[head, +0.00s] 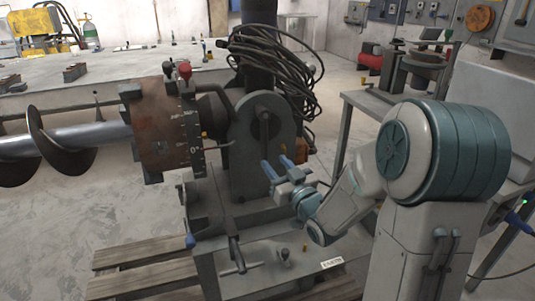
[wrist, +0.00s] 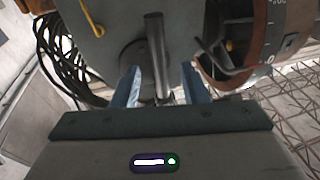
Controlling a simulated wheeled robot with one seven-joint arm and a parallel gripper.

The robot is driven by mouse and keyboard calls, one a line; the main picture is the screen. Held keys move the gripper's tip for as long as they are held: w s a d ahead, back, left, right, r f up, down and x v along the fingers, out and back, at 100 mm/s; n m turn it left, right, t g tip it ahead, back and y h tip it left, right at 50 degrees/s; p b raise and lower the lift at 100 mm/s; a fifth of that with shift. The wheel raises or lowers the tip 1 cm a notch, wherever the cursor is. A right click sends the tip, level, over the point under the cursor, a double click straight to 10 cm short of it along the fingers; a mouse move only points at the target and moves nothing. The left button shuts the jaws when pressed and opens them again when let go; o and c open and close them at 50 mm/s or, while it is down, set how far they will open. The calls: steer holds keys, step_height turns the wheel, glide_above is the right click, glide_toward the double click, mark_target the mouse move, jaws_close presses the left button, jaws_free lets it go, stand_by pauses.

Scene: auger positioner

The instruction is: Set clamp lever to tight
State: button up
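A dark straight lever (head: 264,128) stands on the round hub of the grey positioner housing (head: 243,150); I take it to be the clamp lever. No tight mark is readable by it. In the wrist view the lever (wrist: 157,50) runs down from the hub toward the space between my fingers. My gripper (head: 274,164) is just below and in front of the lever in the head view. Its two blue fingers are apart, and it also shows open in the wrist view (wrist: 163,78). I cannot tell whether either finger touches the lever.
A blue-tipped handle (head: 190,241) hangs below. Black cables (head: 290,65) bundle behind the housing. A wooden pallet (head: 140,265) lies under the base.

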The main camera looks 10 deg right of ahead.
steer(key=b+v, duration=0.5)
steer(key=v, duration=0.1)
steer(key=shift+b, duration=0.3)
